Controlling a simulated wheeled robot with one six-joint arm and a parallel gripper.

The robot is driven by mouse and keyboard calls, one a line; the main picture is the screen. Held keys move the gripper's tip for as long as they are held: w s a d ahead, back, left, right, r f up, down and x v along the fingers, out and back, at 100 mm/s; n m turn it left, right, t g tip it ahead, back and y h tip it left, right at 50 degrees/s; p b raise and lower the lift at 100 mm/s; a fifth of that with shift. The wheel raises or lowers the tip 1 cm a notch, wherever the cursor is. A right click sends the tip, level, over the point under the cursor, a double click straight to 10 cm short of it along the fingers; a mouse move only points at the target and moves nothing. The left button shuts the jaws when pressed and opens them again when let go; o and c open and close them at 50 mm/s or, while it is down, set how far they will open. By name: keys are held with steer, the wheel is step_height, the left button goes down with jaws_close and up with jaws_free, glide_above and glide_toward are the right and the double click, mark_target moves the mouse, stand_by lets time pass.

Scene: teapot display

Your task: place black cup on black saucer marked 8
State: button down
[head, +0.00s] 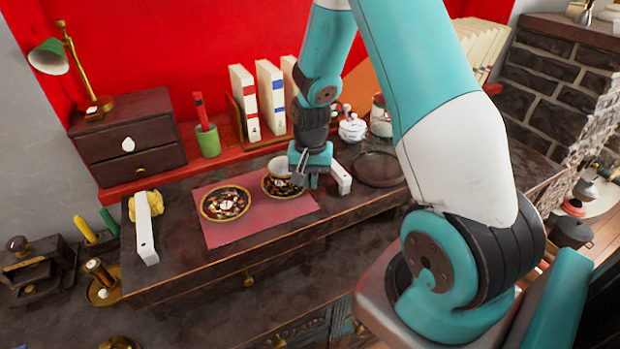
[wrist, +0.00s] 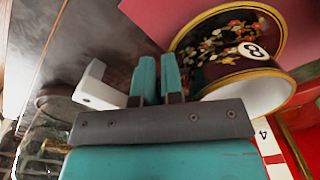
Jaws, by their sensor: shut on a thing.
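The black cup (head: 281,164) has a pale inside and a gold rim, and shows in the wrist view (wrist: 243,84) right of my fingers. My gripper (head: 308,178) is shut at the cup's side; the gripped part is hidden between the fingers (wrist: 158,78). A black flowered saucer with a gold rim (head: 277,192) lies behind the cup in the wrist view (wrist: 205,42). The cup appears over this saucer; contact is hidden.
Another black saucer (head: 226,203) lies left on the pink mat (head: 235,236). White blocks stand left (head: 146,228) and right (head: 340,176) of the mat. A dark round plate (head: 378,169) and a lidded white pot (head: 352,128) are to the right. Books (head: 270,95) stand behind.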

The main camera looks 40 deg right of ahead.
steer(key=c, duration=1.3)
jaws_free()
steer(key=shift+f, duration=0.1)
steer(key=shift+o, duration=0.2)
step_height(320, 180, up, 12)
steer(key=s+a+r+n+y, duration=0.1)
steer(key=s+a+r+n, duration=0.35)
steer(key=a, duration=0.45)
steer(key=s+a+r+n+y, duration=0.1)
steer(key=s+a+r+n, duration=0.3)
steer(key=a, duration=0.5)
steer(key=s+a+r+n+y, duration=0.1)
steer(key=s+a+n+y, duration=0.1)
steer(key=s+a+n, duration=0.6)
steer(key=shift+s+r, duration=0.25)
steer(key=shift+s, duration=0.95)
